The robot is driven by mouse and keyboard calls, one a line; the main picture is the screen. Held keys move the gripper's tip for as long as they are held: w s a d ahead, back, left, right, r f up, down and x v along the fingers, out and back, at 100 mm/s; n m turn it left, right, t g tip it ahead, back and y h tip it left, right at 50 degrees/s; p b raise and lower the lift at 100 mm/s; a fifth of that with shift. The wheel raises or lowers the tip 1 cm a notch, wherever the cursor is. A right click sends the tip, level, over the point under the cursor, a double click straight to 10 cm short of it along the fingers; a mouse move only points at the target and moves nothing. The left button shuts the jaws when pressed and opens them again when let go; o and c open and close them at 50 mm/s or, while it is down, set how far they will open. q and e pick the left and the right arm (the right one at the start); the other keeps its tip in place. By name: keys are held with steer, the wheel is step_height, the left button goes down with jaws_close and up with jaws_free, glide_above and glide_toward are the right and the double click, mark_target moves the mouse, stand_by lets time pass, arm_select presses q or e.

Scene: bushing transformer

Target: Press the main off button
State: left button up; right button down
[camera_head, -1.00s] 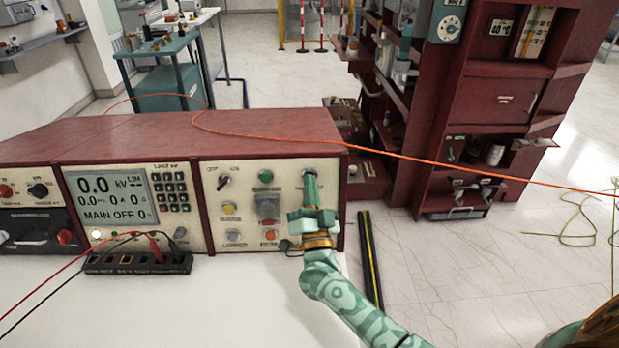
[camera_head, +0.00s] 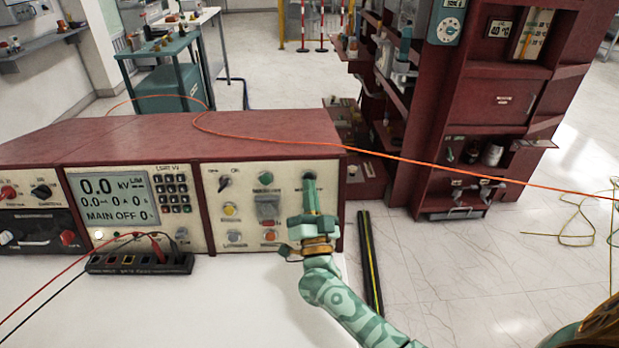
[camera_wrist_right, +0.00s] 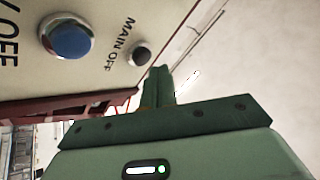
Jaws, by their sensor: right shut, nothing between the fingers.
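The main off button, a small dark grey round button (camera_wrist_right: 140,54), sits on the cream panel beside the printed label "MAIN OFF" in the right wrist view. In the head view it is mostly or wholly behind my right gripper. My right gripper (camera_head: 309,178) points up at the upper right of the cream front panel (camera_head: 212,205). Its fingers are shut with nothing between them. In the right wrist view the fingertips (camera_wrist_right: 159,70) are just beside and below the button; whether they touch it I cannot tell. My left gripper is not in view.
A larger blue button (camera_wrist_right: 67,36) is left of the main off button. Other knobs and buttons, including a green one (camera_head: 265,178), share the panel. The display (camera_head: 110,199) reads MAIN OFF. A black terminal block (camera_head: 140,263) with leads stands on the white tabletop (camera_head: 235,305).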

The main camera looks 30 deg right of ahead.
steer(key=s+p, duration=0.1)
steer(key=s+a+p, duration=0.1)
steer(key=s, duration=0.1)
steer(key=s+a+r+p, duration=0.1)
steer(key=shift+s, duration=0.2)
stand_by(0.3)
stand_by(1.3)
